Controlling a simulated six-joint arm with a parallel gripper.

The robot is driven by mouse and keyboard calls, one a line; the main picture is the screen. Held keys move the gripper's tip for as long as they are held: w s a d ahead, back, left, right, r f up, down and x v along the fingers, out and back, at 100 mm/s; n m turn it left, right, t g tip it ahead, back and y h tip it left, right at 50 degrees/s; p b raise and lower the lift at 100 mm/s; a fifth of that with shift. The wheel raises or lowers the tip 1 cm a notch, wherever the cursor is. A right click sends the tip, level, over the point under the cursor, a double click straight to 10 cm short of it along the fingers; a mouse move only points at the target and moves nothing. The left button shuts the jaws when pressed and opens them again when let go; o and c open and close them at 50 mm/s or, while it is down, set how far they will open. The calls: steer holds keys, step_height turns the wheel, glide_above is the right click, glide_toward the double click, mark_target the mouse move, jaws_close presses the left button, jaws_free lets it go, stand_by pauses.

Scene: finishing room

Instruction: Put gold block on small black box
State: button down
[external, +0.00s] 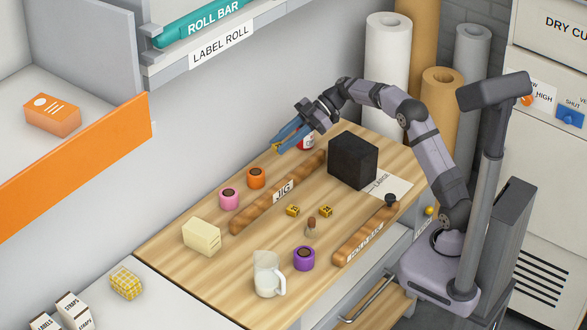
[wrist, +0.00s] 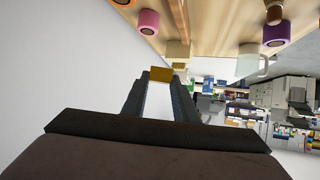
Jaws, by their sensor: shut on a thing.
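My gripper (external: 281,143) is raised near the wall above the far side of the bench, with its blue fingers shut on a gold block (external: 275,147). In the wrist view the gold block (wrist: 161,74) shows between the fingertips of my gripper (wrist: 160,80). A black box (external: 353,160) stands on the bench to the right of my gripper, next to a sheet marked LARGE (external: 388,184).
A red-and-white item (external: 306,142) is partly hidden behind my gripper. A wooden bar marked JIG (external: 262,203) crosses the bench. Orange (external: 257,178), pink (external: 229,199) and purple (external: 304,258) pots, two yellow dice-like cubes (external: 292,210), a cream block (external: 201,236) and a glass jug (external: 266,273) stand nearby.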

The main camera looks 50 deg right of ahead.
steer(key=s+d+r+m+t+h+p, duration=0.1)
steer(key=d+r, duration=0.2)
steer(key=d, duration=0.3)
steer(key=s+d+r+m+t+p, duration=0.1)
steer(key=d+r+m+p, duration=0.1)
steer(key=d, duration=0.5)
steer(key=m+t+h+p, duration=0.2)
steer(key=p, duration=0.1)
glide_above(358, 144)
steer(key=shift+d+f+p, duration=0.1)
steer(key=shift+f+p, duration=1.3)
steer(key=shift+f, duration=3.45)
steer(key=shift+f+b, duration=0.2)
steer(key=shift+b, duration=0.1)
steer(key=c, duration=1.4)
jaws_free()
